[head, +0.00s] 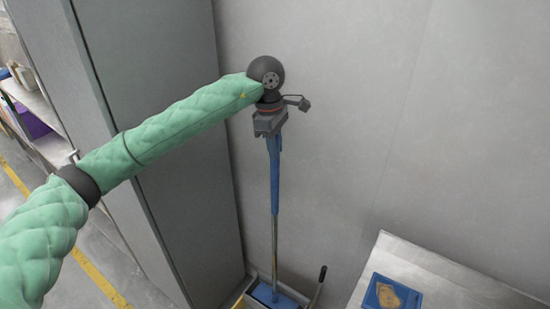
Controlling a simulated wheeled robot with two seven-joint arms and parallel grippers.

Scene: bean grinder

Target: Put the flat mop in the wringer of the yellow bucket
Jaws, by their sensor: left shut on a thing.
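The flat mop stands nearly upright by the wall, with a blue upper handle (275,175) and a metal lower pole. Its blue flat head (272,296) is at the bottom edge of the head view. My left gripper (272,134) is shut on the top of the handle and partly hides it. A sliver of the yellow bucket (240,302) shows below, with a grey rim around the mop head and a dark lever (319,281) on the right. Most of the bucket is cut off, so I cannot tell how deep the head sits. My right gripper is out of view.
A grey cabinet (180,130) stands close on the left, and a plain grey wall (400,120) is behind the mop. A metal table (430,275) at lower right holds a blue tray (374,296) with brown contents. Shelves (25,95) stand at far left.

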